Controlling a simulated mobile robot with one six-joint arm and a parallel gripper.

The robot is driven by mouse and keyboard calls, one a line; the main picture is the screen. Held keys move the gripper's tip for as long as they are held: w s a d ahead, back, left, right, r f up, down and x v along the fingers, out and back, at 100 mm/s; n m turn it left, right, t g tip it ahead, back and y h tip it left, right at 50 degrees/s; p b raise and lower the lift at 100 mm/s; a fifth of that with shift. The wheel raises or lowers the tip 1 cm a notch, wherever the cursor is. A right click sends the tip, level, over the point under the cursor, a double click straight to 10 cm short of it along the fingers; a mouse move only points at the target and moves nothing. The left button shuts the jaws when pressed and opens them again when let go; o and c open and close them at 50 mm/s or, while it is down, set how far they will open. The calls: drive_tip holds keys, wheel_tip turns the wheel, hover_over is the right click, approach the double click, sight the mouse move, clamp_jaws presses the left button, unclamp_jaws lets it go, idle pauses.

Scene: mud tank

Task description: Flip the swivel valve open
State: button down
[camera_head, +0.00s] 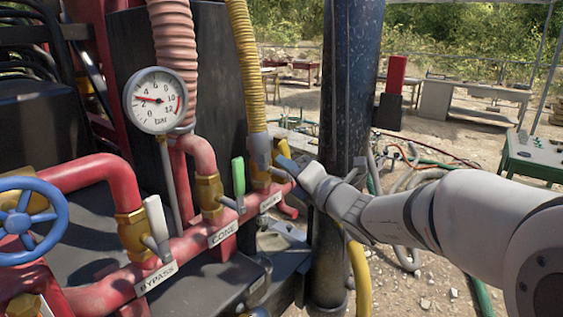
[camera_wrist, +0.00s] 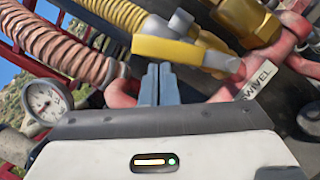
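The swivel valve is the rightmost of three on the red manifold (camera_head: 215,235). Its brass body (camera_head: 260,178) sits above a white label (camera_head: 270,201), which reads SWIVEL in the wrist view (camera_wrist: 259,80). Its yellow handle (camera_wrist: 180,49) runs across the wrist view, with a grey lever end on the right. My gripper (camera_head: 287,163) is beside this valve. In the wrist view its two blue-grey fingers (camera_wrist: 159,68) are close together, tips just at the handle's lower edge. I cannot tell if they touch it.
The cone valve has a green handle (camera_head: 238,178), and the bypass valve a white one (camera_head: 156,220); both stand upright. A pressure gauge (camera_head: 157,100) and a blue handwheel (camera_head: 27,220) are to the left. A dark post (camera_head: 346,90) stands close behind my gripper.

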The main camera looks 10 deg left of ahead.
drive_tip(key=shift+w+d+r+m+p, duration=0.15)
drive_tip(key=shift+w+r+m+p, duration=0.25)
drive_tip(key=shift+r+m+p, duration=0.4)
drive_tip(key=shift+w+d, duration=0.25)
drive_tip(key=shift+w, duration=0.25)
drive_tip(key=shift+w+d+r, duration=0.15)
drive_tip(key=shift+w, duration=0.1)
drive_tip(key=shift+r, duration=0.15)
drive_tip(key=shift+d+b, duration=0.15)
drive_tip(key=shift+b, duration=0.2)
drive_tip(key=shift+s+d+f, duration=0.15)
drive_tip(key=shift+d+f, duration=0.05)
drive_tip(key=b, duration=0.2)
approach(288, 149)
drive_tip(key=shift+s+a+h, duration=0.15)
drive_tip(key=shift+h, duration=0.15)
